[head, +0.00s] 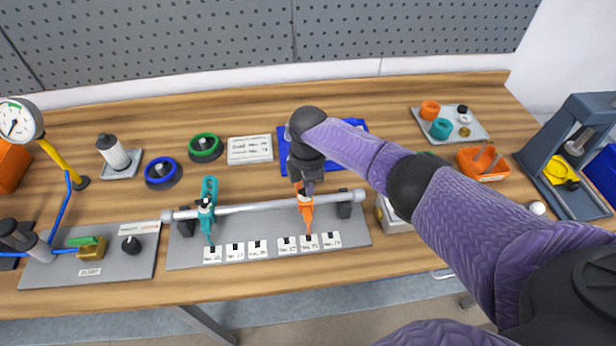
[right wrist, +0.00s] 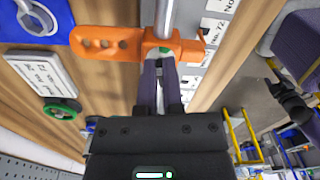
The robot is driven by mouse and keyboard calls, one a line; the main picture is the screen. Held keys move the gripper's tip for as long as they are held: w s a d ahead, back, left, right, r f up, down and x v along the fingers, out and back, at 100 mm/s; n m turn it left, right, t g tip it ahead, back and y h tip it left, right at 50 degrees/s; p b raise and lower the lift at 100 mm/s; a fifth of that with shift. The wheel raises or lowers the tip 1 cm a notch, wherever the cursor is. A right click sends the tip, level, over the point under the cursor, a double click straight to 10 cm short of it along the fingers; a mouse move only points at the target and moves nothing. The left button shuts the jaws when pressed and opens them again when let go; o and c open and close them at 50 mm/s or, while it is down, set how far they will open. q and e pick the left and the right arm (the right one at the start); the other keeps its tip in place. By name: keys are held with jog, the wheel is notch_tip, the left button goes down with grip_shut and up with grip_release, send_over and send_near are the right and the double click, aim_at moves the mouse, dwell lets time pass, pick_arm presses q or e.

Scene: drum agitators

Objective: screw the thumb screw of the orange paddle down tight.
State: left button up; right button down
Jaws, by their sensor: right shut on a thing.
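The orange paddle (head: 306,217) hangs on the horizontal metal rod (head: 260,207), its pointed lower end over the white label cards. In the right wrist view the orange paddle (right wrist: 112,42) shows a strip with holes and a hub around the rod (right wrist: 165,16). My right gripper (head: 308,188) reaches down to the hub from above. In the right wrist view its fingertips (right wrist: 160,66) are close together at the hub, shut on the thumb screw, which the fingers mostly hide.
A teal paddle (head: 208,212) sits on the same rod to the left. The rod stands over a grey plate (head: 270,252) with several label cards (head: 235,251). A blue mat (head: 283,150) lies behind my right arm. A grey press (head: 570,150) stands at the right.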

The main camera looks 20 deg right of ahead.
jog(key=shift+r+m+p, duration=0.15)
jog(key=shift+m+p, duration=0.5)
jog(key=shift+m, duration=0.85)
jog(key=c, duration=0.8)
grip_release()
jog(key=shift+s, duration=0.1)
jog(key=shift+o, duration=0.2)
notch_tip(320, 180, up, 10)
jog(key=p, duration=0.3)
